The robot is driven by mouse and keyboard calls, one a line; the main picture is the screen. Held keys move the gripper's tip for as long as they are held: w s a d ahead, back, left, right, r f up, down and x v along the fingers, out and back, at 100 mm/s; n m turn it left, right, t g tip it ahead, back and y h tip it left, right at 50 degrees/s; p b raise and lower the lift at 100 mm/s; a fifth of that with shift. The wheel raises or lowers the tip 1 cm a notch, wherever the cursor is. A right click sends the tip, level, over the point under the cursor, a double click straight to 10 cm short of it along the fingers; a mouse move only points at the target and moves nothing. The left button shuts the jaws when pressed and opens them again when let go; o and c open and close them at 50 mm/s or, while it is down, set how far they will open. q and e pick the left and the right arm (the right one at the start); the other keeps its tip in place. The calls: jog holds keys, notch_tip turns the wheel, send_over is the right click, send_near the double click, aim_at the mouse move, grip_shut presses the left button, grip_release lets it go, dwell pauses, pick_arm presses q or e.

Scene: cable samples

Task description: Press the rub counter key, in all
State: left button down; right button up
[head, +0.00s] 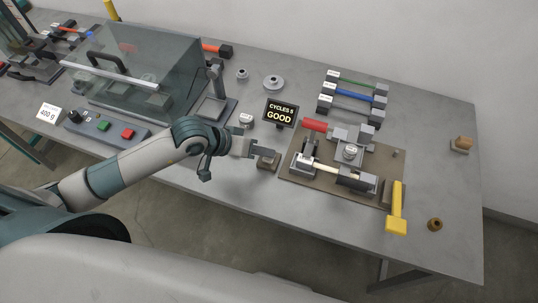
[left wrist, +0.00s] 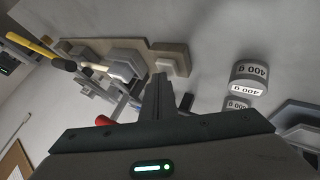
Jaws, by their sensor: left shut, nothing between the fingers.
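A small dark display (head: 280,113) reads "CYCLES 5" and "GOOD". My left gripper (head: 276,153) is shut and empty, its tips over or against a small tan-and-grey block (head: 267,163) at the left edge of the brown rub rig board (head: 300,173). The fingers hide part of the block, and I cannot tell whether they touch it or whether it is the counter key. The left wrist view shows the closed fingers (left wrist: 160,92) pointing toward the rig. My right gripper is not in view.
The rig carries a red handle (head: 314,125), a grey weight (head: 350,152) and a pale rod (head: 327,169). Several cable samples (head: 353,94) lie on a rack behind. A glass-covered machine (head: 130,70) stands left.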

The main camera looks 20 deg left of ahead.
aim_at(264, 158)
pick_arm(q)
jog(key=shift+f, duration=0.15)
dwell(0.6)
jog(key=shift+r, duration=0.95)
jog(key=shift+r, duration=0.1)
jog(key=shift+r+p, duration=0.9)
jog(key=shift+r, duration=1.5)
jog(key=shift+s, duration=0.1)
